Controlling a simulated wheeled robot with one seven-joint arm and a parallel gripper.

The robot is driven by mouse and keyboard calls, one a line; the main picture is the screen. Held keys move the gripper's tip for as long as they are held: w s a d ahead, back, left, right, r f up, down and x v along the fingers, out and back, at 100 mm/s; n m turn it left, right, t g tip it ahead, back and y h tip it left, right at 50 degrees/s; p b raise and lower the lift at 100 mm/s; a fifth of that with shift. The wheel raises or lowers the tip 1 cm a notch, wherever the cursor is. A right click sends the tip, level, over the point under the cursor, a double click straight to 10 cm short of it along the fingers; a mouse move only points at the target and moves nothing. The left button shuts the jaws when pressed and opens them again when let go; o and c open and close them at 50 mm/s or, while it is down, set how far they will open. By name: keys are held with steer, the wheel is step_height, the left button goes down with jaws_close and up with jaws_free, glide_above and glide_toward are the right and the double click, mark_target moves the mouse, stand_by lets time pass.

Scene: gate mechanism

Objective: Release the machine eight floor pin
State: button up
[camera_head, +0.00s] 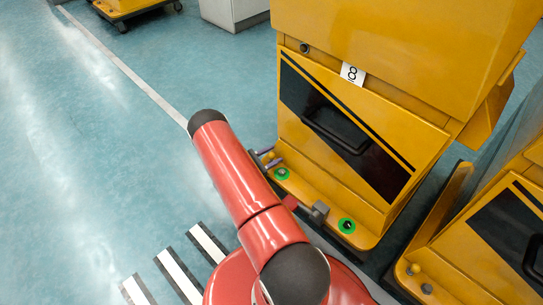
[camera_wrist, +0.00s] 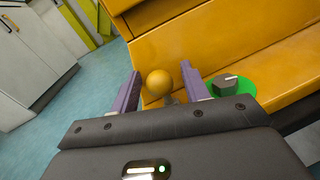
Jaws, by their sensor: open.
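Machine eight (camera_head: 415,95) is a yellow cabinet with a white tag reading 8 (camera_head: 353,73). Along its yellow base ledge are two green discs, a left one (camera_head: 282,174) and a right one (camera_head: 347,226), each with a small knob. A yellow ball knob on a short stem (camera_wrist: 159,83) stands at the ledge's left end. My gripper (camera_wrist: 160,70) is open, with one purple finger on each side of the ball, apparently not pressing on it. In the head view my gripper (camera_head: 268,156) is at the ledge's left corner, the ball partly hidden. A grey knob on green (camera_wrist: 228,84) is beside the right finger.
A second yellow machine (camera_head: 480,235) stands close on the right, with small knobs on its base. A grey block (camera_head: 319,211) sits on machine eight's ledge. The blue floor (camera_head: 80,150) at left is clear. A white cabinet (camera_wrist: 30,60) is in the background.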

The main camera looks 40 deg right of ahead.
steer(key=shift+c, duration=0.4)
jaws_close()
steer(key=shift+r+p, duration=0.45)
steer(key=shift+r, duration=1.05)
steer(key=shift+o, duration=0.4)
jaws_free()
steer(key=w+a, duration=0.1)
steer(key=a, duration=0.6)
steer(key=shift+a, duration=0.4)
